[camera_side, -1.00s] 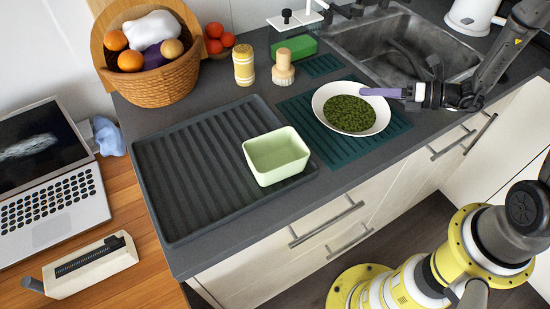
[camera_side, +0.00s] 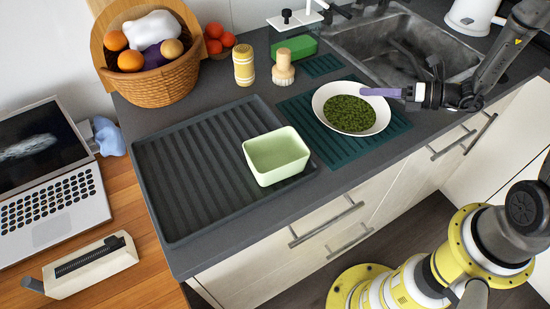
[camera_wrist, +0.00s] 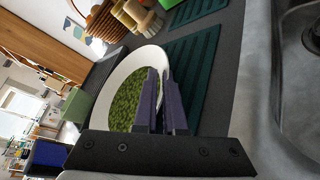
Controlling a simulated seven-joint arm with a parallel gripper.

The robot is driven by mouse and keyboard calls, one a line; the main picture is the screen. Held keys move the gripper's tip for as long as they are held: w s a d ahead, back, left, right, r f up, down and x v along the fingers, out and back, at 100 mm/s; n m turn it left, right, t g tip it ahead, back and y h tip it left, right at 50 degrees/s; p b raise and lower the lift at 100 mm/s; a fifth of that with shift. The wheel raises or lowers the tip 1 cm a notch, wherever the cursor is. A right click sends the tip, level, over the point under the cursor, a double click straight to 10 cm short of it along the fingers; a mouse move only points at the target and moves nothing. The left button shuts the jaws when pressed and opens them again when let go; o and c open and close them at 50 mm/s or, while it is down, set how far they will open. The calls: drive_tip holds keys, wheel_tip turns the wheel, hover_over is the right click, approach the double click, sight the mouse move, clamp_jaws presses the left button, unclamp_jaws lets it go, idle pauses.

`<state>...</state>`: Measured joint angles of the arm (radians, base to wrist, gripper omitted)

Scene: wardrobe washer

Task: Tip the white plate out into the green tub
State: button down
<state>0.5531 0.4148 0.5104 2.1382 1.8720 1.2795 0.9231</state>
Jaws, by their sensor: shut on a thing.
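The white plate (camera_side: 322,98) is full of small green pieces (camera_side: 350,113) and sits level over the teal ribbed mat, at its far right rim held by my gripper. My gripper (camera_side: 376,92) has purple fingers shut on that rim. In the wrist view the fingers (camera_wrist: 160,105) cross the near rim of the plate (camera_wrist: 133,62). I cannot tell whether the plate touches the mat. The green tub (camera_side: 276,158) is pale green, upright, and stands to the left of the plate on the dark ribbed tray; its visible inside looks empty.
The dark tray (camera_side: 185,200) has free room left of the tub. Behind stand a yellow-striped shaker (camera_side: 243,66), a wooden brush (camera_side: 283,70) and a green block (camera_side: 294,47). A fruit basket (camera_side: 165,82) is at the back left. The sink (camera_side: 400,45) lies behind the plate.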

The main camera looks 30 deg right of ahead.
drive_tip(key=shift+r, duration=2.5)
idle(0.3)
drive_tip(key=w+a+r+n+g+y, duration=0.4)
drive_tip(key=w+a, duration=0.3)
drive_tip(key=w, duration=0.2)
drive_tip(key=w+a+n+g+y, duration=0.1)
drive_tip(key=a+n+g, duration=0.3)
drive_tip(key=a, duration=1.2)
drive_tip(key=shift+w+n+g, duration=0.25)
drive_tip(key=shift+n+g, duration=0.05)
drive_tip(key=shift+g, duration=0.9)
